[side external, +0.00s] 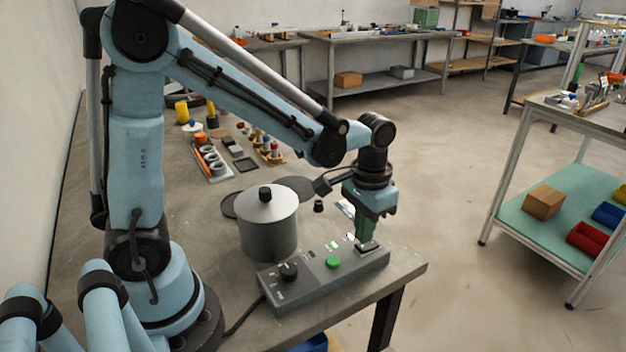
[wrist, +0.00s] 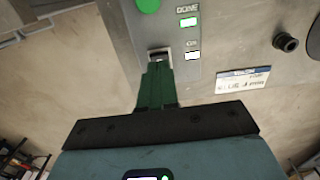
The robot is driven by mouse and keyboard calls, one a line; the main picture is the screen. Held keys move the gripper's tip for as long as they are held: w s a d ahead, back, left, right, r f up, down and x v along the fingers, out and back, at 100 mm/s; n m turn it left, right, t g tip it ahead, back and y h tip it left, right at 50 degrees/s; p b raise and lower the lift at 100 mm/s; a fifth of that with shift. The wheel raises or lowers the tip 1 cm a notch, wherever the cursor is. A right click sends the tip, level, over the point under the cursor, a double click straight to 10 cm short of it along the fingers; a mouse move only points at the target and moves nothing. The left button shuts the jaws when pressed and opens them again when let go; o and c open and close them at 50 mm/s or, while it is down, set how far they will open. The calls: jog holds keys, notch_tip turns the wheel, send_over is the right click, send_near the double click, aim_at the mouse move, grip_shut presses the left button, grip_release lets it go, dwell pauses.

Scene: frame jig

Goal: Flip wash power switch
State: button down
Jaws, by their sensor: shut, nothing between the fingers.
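The grey control box (side external: 325,276) sits near the front edge of the bench. Its power switch (side external: 370,247) is at the right end, and in the wrist view the switch (wrist: 160,54) shows just beyond my fingertips. My gripper (side external: 364,240) points down at the switch with its green fingers shut and empty. In the wrist view my gripper (wrist: 157,68) is at or against the switch's near edge; I cannot tell whether it touches. The fingers hide part of the switch. A white lamp (wrist: 192,56) beside the ON label looks lit.
The box also carries a black knob (side external: 289,270), a green button (side external: 333,262) and a green DONE lamp (wrist: 188,22). A grey lidded pot (side external: 268,228) stands behind the box. A small black knob-like part (side external: 318,206) and a label card (wrist: 243,80) lie nearby.

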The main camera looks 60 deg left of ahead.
aim_at(358, 246)
jog(key=shift+f, duration=0.9)
dwell(0.6)
jog(key=shift+r, duration=3.5)
jog(key=s+a+r+t, duration=0.2)
jog(key=s+t, duration=0.4)
jog(key=t, duration=0.1)
jog(key=shift+s+a+r, duration=0.2)
jog(key=shift+s+a, duration=0.15)
